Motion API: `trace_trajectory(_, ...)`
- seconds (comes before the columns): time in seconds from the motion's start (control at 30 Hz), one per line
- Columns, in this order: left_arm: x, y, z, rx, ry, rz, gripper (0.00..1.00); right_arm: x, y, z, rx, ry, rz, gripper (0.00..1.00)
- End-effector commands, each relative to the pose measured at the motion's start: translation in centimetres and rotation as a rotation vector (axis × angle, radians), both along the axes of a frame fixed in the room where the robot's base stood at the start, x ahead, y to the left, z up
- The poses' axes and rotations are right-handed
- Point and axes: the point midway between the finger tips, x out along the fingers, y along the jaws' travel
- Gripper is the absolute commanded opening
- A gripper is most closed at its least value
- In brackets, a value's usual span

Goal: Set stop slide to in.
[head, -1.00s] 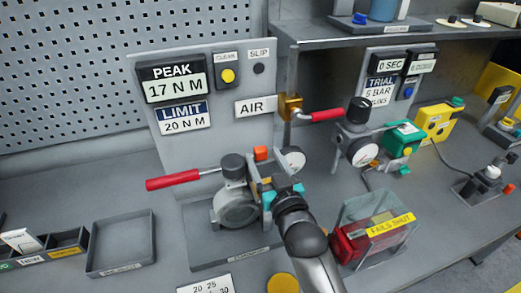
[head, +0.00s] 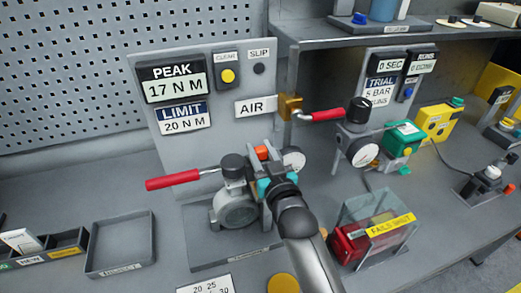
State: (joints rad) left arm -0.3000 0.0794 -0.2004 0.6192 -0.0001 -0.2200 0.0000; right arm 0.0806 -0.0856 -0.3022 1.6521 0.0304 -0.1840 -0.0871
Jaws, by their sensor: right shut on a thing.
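The valve actuator stands on a grey base plate (head: 262,242), with a round grey body (head: 237,207) and a red-handled lever (head: 172,180) reaching left. An orange block (head: 262,153) shows at its top and may be the stop slide; no label for it is readable. My right gripper (head: 268,160), dark with teal parts, comes from the front and is shut at the orange block. Its fingers and wrist hide much of the actuator's right side, so the exact grip is hard to see. My left gripper is out of view.
A panel (head: 205,70) behind reads peak 17 N M and limit 20 N M. A red-handled air valve (head: 322,116) and a gauge (head: 362,152) stand at right. A clear cover over a red part (head: 375,235) is close to my right arm. A grey tray (head: 122,243) lies left.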

Motion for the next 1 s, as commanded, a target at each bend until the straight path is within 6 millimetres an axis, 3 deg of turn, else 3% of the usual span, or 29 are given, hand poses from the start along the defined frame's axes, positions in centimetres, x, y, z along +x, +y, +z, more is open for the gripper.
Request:
trace_trajectory(0.03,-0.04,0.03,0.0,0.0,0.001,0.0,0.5,-0.01,0.0,-0.01,0.0,0.0,0.0,0.25)
trace_trajectory(0.27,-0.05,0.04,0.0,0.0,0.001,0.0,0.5,-0.02,-0.02,-0.03,0.0,0.001,0.0,0.0)
trace_trajectory(1.0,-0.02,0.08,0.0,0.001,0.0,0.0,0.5,-0.03,-0.02,-0.06,-0.001,0.001,0.0,0.0)
